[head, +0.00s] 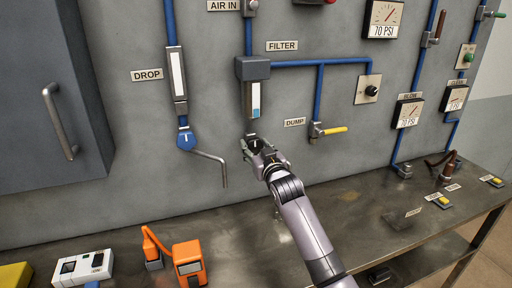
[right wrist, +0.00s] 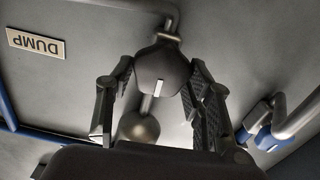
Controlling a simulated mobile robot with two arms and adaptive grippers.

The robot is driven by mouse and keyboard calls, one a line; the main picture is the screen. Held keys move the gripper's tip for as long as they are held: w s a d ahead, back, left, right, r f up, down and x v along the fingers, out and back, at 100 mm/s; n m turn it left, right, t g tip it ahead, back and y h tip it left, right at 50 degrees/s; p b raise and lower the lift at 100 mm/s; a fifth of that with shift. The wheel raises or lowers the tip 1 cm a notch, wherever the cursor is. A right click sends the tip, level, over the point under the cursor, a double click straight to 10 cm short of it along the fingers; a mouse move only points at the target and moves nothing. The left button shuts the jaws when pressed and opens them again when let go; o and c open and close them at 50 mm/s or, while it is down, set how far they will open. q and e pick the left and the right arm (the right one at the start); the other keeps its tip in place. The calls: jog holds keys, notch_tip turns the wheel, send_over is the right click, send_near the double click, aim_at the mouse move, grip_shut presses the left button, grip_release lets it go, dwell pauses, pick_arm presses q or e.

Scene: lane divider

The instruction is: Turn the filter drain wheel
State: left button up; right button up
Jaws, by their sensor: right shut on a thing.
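The filter unit (head: 253,68) is on the grey panel under the FILTER label, with a clear bowl (head: 254,100) holding some blue liquid below it. My right gripper (head: 252,143) is at the bottom of the bowl. In the right wrist view the drain wheel (right wrist: 162,70) is a dark rounded knob with a white mark. My right gripper's fingers (right wrist: 165,95) stand on both sides of it, shut on it. In the head view the wheel is mostly hidden by the gripper. My left gripper is not in view.
A yellow-handled DUMP valve (head: 332,130) is right of the gripper. A blue DROP valve (head: 187,139) and its bent pipe (head: 212,160) are to the left. An orange device (head: 188,262) stands on the metal bench (head: 235,220) below. The bench near my arm is clear.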

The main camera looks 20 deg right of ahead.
jog(key=n+p, duration=0.1)
jog(key=n, duration=0.4)
jog(key=shift+a, duration=0.15)
jog(key=n+p, duration=0.1)
jog(key=n, duration=0.4)
jog(key=shift+a+f+p, duration=0.1)
jog(key=shift+p, duration=0.2)
jog(key=n+p, duration=0.1)
jog(key=n, duration=0.5)
jog(key=shift+f+n, duration=0.15)
jog(key=shift+n, duration=0.25)
jog(key=shift+f+n+p, duration=0.15)
jog(key=shift+n+p, duration=0.3)
jog(key=shift+n, duration=0.65)
jog(key=shift+f+n+p, duration=0.1)
jog(key=shift+n+p, duration=0.3)
jog(key=shift+n, duration=0.7)
jog(key=o, duration=0.9)
jog(key=shift+f, duration=0.1)
jog(key=shift+o, duration=1.1)
jog(key=shift+r, duration=0.2)
